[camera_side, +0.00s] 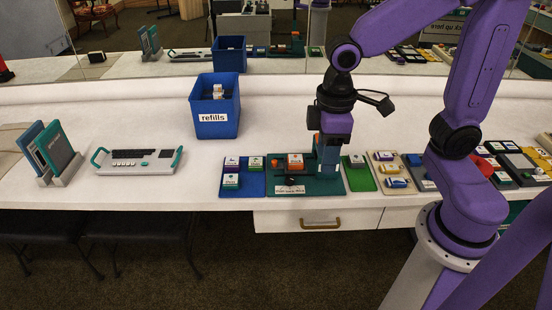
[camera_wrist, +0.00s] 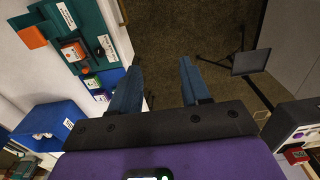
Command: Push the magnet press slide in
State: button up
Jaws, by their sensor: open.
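The magnet press sits on a dark green board (camera_side: 325,187) on the white counter. An orange-and-white block (camera_side: 295,160) and a black part (camera_side: 291,180) show on its left side. In the wrist view the board (camera_wrist: 88,22) is at upper left, with a red-orange block (camera_wrist: 72,50) and an orange end piece (camera_wrist: 35,37); I cannot tell which part is the slide. My gripper (camera_side: 328,168) points down over the board's right part and hides some of it. In the wrist view my gripper (camera_wrist: 162,85) is open, with only floor seen between its fingers.
A blue mat with small blocks (camera_side: 256,185) lies left of the board, a green mat (camera_side: 360,180) right. A blue refills bin (camera_side: 214,105) stands behind left. A grey tray with teal handles (camera_side: 138,160) lies farther left. A mirror reflects the counter.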

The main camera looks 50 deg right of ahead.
jog(key=w+f+m, duration=0.1)
jog(key=w+m, duration=0.2)
jog(key=w, duration=0.7)
jog(key=m, duration=0.6)
send_over(275, 161)
notch_tip(275, 161, down, 7)
notch_tip(275, 161, down, 16)
jog(key=shift+f, duration=0.15)
grip_shut()
